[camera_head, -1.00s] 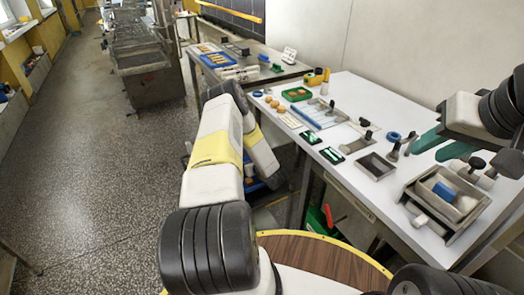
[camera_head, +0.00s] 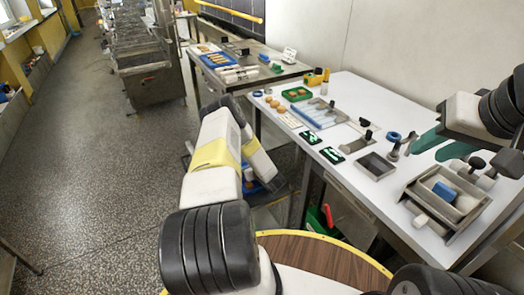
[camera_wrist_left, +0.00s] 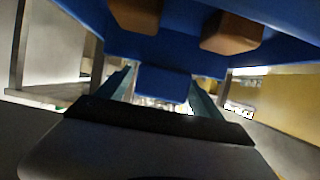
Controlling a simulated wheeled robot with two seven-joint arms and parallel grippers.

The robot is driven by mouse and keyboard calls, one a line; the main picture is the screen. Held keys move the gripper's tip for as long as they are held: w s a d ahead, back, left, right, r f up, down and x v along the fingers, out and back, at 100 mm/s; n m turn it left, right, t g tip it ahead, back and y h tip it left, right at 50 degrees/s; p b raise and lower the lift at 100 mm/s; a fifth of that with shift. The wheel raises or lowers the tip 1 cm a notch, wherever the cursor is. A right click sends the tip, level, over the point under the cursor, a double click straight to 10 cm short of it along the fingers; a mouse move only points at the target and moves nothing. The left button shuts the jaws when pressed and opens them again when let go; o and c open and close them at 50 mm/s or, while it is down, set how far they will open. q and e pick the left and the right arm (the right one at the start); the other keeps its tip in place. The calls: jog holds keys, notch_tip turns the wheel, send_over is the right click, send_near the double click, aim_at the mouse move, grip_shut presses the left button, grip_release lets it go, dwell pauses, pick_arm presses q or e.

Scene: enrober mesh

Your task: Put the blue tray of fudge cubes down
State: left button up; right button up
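The blue tray (camera_wrist_left: 180,50) fills the top of the left wrist view, with two brown fudge cubes (camera_wrist_left: 232,33) showing on it. Its blue tab (camera_wrist_left: 163,83) sits between the teal fingers of my left gripper (camera_wrist_left: 161,90), which look closed against the tab's sides. In the head view my left forearm hides most of that gripper; a small patch of blue (camera_head: 250,187) shows below it, beside the white table. My right gripper (camera_head: 434,152) is open and empty above the right part of the white table.
The white table (camera_head: 355,100) carries a green tray (camera_head: 297,94), a grey tray (camera_head: 376,166), and a metal box (camera_head: 447,197) with a blue block. A steel table (camera_head: 277,75) behind holds another blue tray (camera_head: 217,60). Open speckled floor (camera_head: 100,190) lies left.

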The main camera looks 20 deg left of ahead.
pick_arm(q)
jog(key=shift+r, duration=0.1)
jog(key=shift+s+d+r, duration=0.15)
jog(key=shift+d, duration=0.05)
jog(key=v, duration=1.1)
jog(key=shift+s+r, duration=0.15)
jog(key=shift+d, duration=0.1)
